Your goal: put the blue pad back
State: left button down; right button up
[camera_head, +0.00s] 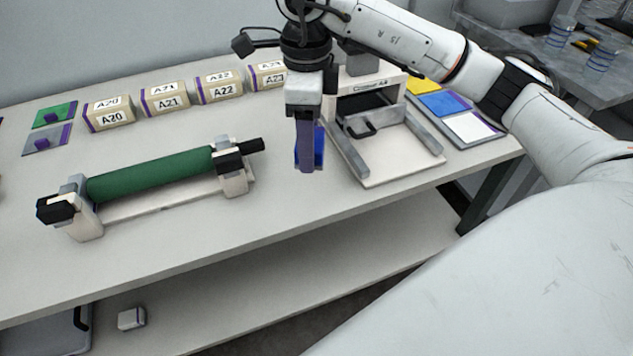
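My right gripper (305,112) comes in from the upper right and points down above the table, between the green roller and the white machine. A blue pad (319,147) hangs on edge at its fingers, with a purple-grey strip in front. The gripper appears shut on it, though the fingers are partly hard to make out. At the left of the table a green pad (52,115) and a grey pad (42,140) lie flat, each with a purple edge. My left gripper is not in view.
A green roller (150,174) on a white stand sits at the front left. Several labelled boxes (166,99) line the back. A white machine (390,165) stands right of the gripper. A tray (497,137) with yellow, blue and white squares lies beyond it. The table's front middle is clear.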

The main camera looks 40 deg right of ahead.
jog(key=m, duration=0.3)
jog(key=w+d+m+b, duration=0.1)
jog(key=m, duration=0.1)
jog(key=w+d+m, duration=0.1)
jog(key=m, duration=0.2)
jog(key=shift+w+d+f+m, duration=0.1)
jog(key=shift+d+f+m, duration=0.15)
jog(key=shift+f+m, duration=0.1)
jog(key=d+m, duration=0.1)
jog(key=m, duration=0.3)
send_over(316, 178)
notch_tip(316, 178, down, 5)
jog(key=shift+f+b, duration=0.2)
jog(key=shift+b, duration=0.1)
jog(key=shift+f, duration=2.35)
jog(key=shift+f, duration=0.1)
jog(key=o, duration=1)
jog(key=shift+o, duration=0.2)
